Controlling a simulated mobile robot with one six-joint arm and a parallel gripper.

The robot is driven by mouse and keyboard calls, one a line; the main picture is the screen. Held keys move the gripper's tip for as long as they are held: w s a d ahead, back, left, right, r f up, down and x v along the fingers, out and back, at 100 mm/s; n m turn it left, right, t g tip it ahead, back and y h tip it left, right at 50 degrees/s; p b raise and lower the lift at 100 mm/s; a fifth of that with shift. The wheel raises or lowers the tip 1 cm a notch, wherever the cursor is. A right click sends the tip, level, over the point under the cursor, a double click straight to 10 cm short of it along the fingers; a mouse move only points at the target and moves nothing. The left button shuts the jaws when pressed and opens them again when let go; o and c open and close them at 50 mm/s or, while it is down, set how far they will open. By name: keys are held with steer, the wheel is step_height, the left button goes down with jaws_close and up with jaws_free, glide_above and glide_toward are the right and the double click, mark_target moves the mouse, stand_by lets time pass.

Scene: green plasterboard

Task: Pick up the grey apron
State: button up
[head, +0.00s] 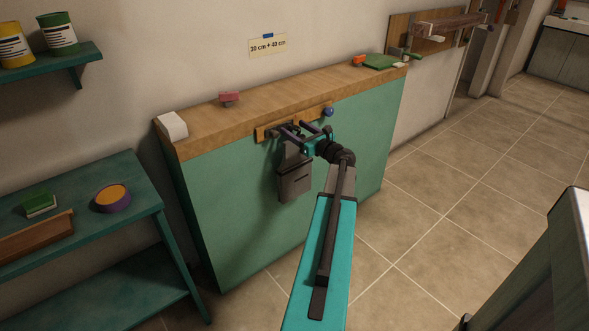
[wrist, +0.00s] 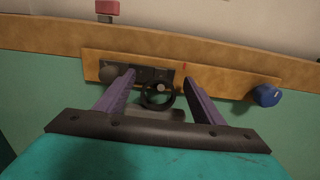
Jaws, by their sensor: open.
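The grey apron (head: 294,184) hangs against the green plasterboard front, below a wooden rail (head: 265,133). It has a pocket on its lower part. My gripper (head: 291,133) is at the top of the apron, in front of the rail, and hides part of it. In the wrist view my gripper (wrist: 160,78) is open, with its two purple fingers apart. A dark ring (wrist: 146,97) shows between the fingers, in front of a dark plate on the rail. I cannot tell whether the fingers touch anything.
A blue knob (head: 328,112) sits at the rail's right end. The wooden ledge (head: 285,95) above holds a pink block (head: 229,98) and a green item (head: 381,62). A teal bench (head: 130,170) stands at the left. Tiled floor (head: 450,190) is clear at the right.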

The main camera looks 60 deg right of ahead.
steer(key=shift+w+d, duration=0.15)
steer(key=shift+w, duration=0.2)
stand_by(0.3)
jaws_close()
steer(key=shift+r, duration=0.2)
steer(key=shift+r, duration=0.5)
steer(key=v, duration=1.8)
steer(key=shift+r, duration=0.15)
